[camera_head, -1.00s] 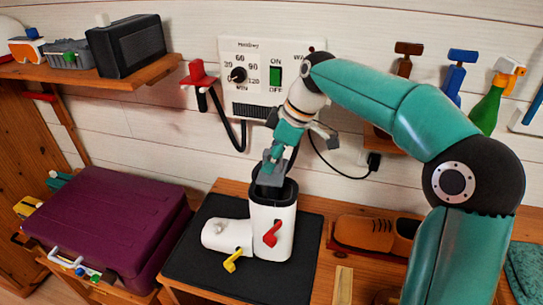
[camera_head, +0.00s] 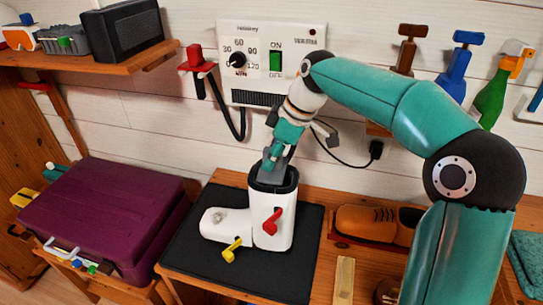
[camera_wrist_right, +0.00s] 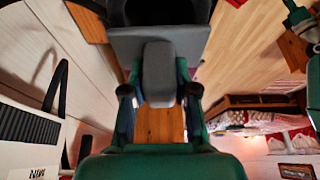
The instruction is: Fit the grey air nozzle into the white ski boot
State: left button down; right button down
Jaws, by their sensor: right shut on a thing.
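The white ski boot (camera_head: 249,219) stands upright on the black mat (camera_head: 205,265), with a dark opening at its top, a red lever and a yellow lever. My right gripper (camera_head: 276,158) is directly above the opening, pointing down. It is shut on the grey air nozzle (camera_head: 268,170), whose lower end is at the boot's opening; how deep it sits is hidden. In the right wrist view the nozzle (camera_wrist_right: 158,75) is between the two fingers of my gripper (camera_wrist_right: 160,95). My left gripper is not in view.
A wall dryer panel (camera_head: 255,60) with dial and green switch is behind the boot, with a red-topped holder (camera_head: 197,60) and black hose beside it. A purple case (camera_head: 105,215) lies left, an orange shoe (camera_head: 365,225) right. Coloured tools (camera_head: 460,60) hang on the wall.

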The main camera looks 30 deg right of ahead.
jog(key=shift+f, duration=0.2)
jog(key=shift+f+b, duration=0.6)
jog(key=shift+f, duration=0.05)
jog(key=c, duration=0.8)
grip_release()
jog(key=v, duration=1.2)
